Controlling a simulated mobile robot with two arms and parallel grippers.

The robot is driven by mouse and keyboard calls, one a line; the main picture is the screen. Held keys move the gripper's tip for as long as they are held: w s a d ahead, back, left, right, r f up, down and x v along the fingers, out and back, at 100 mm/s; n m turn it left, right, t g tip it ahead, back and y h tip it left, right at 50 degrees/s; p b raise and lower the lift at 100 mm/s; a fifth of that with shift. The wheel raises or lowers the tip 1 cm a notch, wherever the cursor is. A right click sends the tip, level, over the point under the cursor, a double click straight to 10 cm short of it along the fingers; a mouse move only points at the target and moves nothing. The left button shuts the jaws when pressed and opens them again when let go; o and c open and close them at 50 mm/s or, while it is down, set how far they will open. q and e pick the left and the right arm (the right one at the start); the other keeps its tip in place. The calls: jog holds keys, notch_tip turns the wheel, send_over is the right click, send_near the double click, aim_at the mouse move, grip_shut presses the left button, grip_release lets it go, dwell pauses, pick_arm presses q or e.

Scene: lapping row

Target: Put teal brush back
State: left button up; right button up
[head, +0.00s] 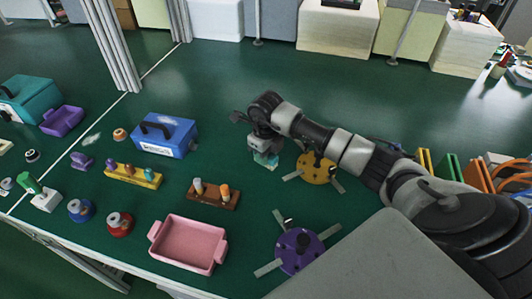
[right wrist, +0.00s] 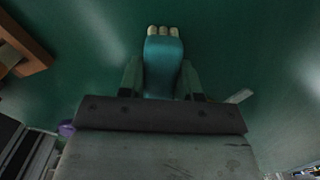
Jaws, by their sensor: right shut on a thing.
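My right gripper (head: 264,150) hangs over the green table, its arm reaching in from the right. It is shut on the teal brush (right wrist: 163,65), which shows between the two fingers in the right wrist view with its pale bristle tufts facing away from the gripper. In the head view only a small part of the brush (head: 266,161) shows under the gripper. A brown wooden rack (head: 210,202) with two upright orange-and-grey pieces stands to the left of the gripper. A yellow rack (head: 132,179) with several small pieces stands farther left. My left gripper is out of view.
A pink tray (head: 188,246) lies at the front, a blue toolbox (head: 164,136) at the back left. A yellow disc with arms (head: 317,169) is close right of the gripper, a purple one (head: 299,252) nearer the front. Green surface is clear between brown rack and gripper.

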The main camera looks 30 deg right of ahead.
jog(key=o, duration=0.9)
jog(key=shift+f, duration=0.1)
notch_tip(320, 180, up, 12)
jog(key=shift+r+b, duration=0.2)
jog(key=shift+b, duration=0.15)
